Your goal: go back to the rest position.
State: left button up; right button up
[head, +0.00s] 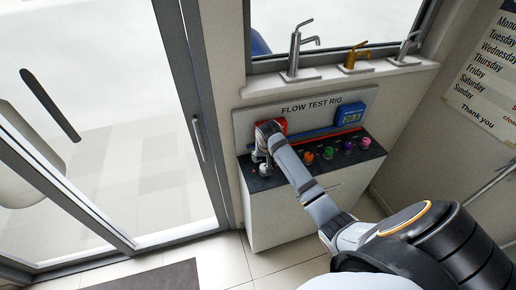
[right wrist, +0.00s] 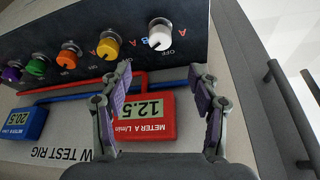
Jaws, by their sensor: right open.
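My right arm reaches from the lower right of the head view to the left end of the flow test rig (head: 262,205). My right gripper (head: 262,157) is there, small and partly hidden by its own wrist. In the right wrist view my right gripper (right wrist: 160,80) is open, its two fingers apart with nothing between the pads. A white knob (right wrist: 160,35) lies just beyond the fingertips, apart from them. The red meter A (right wrist: 147,116), reading 12.5, shows between the fingers. My left gripper is not in view.
Yellow (right wrist: 107,45), orange (head: 308,158), green (head: 328,153) and purple knobs (head: 348,145) line the rig's panel. The blue meter (head: 350,114) stands at its back right. Taps (head: 298,50) stand on the sill behind. A glass door (head: 110,120) is at left; floor in front looks clear.

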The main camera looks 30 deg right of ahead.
jog(key=s+a+n+y, duration=0.1)
jog(key=s+a+n, duration=0.3)
jog(key=s, duration=0.8)
jog(key=s+a+n, duration=0.3)
jog(key=s+a, duration=0.3)
jog(key=s, duration=0.6)
jog(key=s+d+f+g+b, duration=0.15)
jog(key=f+b, duration=0.25)
jog(key=f, duration=1.3)
jog(key=s+d+f+b, duration=0.15)
jog(key=f+b, duration=0.25)
jog(key=f, duration=1.3)
jog(key=s+f+g+b, duration=0.1)
jog(key=s+f+b, duration=0.4)
jog(key=s+f, duration=1.3)
notch_tip(320, 180, down, 3)
jog(key=shift+s+d+f+m, duration=0.1)
jog(key=shift+s+d+m, duration=0.1)
jog(key=shift+m, duration=0.2)
